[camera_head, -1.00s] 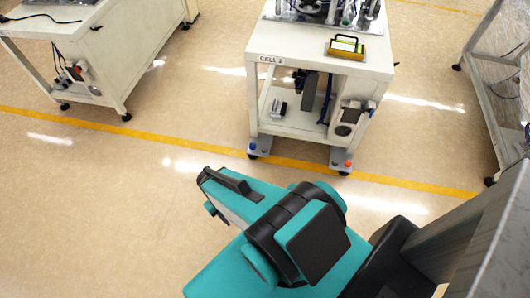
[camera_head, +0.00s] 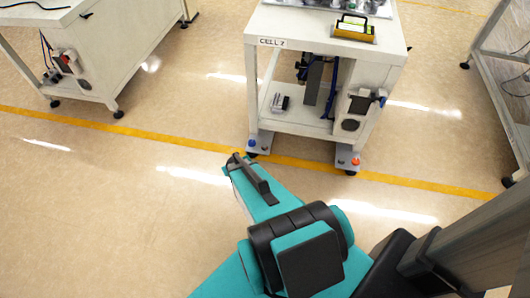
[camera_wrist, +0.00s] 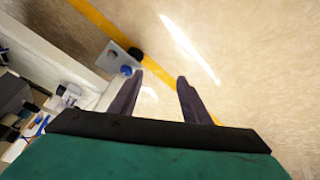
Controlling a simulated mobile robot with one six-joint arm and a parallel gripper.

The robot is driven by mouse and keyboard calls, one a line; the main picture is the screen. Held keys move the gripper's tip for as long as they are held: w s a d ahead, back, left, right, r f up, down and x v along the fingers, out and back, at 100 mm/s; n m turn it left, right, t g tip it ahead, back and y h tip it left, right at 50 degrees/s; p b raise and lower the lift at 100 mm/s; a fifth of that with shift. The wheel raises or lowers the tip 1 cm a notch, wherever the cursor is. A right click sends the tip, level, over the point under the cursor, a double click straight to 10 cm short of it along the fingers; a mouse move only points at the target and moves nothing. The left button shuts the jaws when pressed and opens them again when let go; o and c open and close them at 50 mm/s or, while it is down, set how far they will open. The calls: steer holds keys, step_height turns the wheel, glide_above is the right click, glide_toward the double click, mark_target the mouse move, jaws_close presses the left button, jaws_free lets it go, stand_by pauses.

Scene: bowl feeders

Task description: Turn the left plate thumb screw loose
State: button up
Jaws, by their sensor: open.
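The left foot plate (camera_head: 260,146) is a grey plate at the front left leg of the CELL 2 bench. A small blue knob, which looks like its thumb screw (camera_head: 252,142), sits on it. In the wrist view the plate (camera_wrist: 113,59) and blue thumb screw (camera_wrist: 126,70) show just beyond and left of the left fingertip. My gripper (camera_wrist: 160,78) is open, with two dark fingers apart and only floor seen between them. It is not touching the screw as far as I can see; the distance is hard to judge.
The right foot plate (camera_head: 346,165) carries an orange-red knob (camera_head: 356,161). The CELL 2 bench (camera_head: 290,58) stands ahead, with a yellow-black case (camera_head: 354,29) on top. Another bench (camera_head: 100,65) is at left and a frame (camera_head: 505,110) at right. The floor left of my arm is clear.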

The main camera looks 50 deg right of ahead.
steer(key=w+d+f+t+h+b, duration=0.1)
steer(key=w+d+f+t+b, duration=0.3)
steer(key=d+b, duration=0.45)
steer(key=w+d+f+t+h+b, duration=0.1)
steer(key=w+d+f+t+b, duration=0.25)
steer(key=d+b, duration=0.5)
steer(key=s+d+f+n+t+y+b, duration=0.1)
steer(key=s+d+f+t+b, duration=0.1)
steer(key=d+b, duration=0.3)
steer(key=s+d+f+n+t+y+b, duration=0.1)
steer(key=s+d+f+t+y+b, duration=0.1)
steer(key=s+d+f+t+b, duration=0.1)
steer(key=d+f+b, duration=0.1)
steer(key=d+b, duration=0.1)
steer(key=b, duration=0.1)
steer(key=shift+d+f+t, duration=0.25)
steer(key=shift+d+t, duration=0.1)
steer(key=shift+f, duration=0.1)
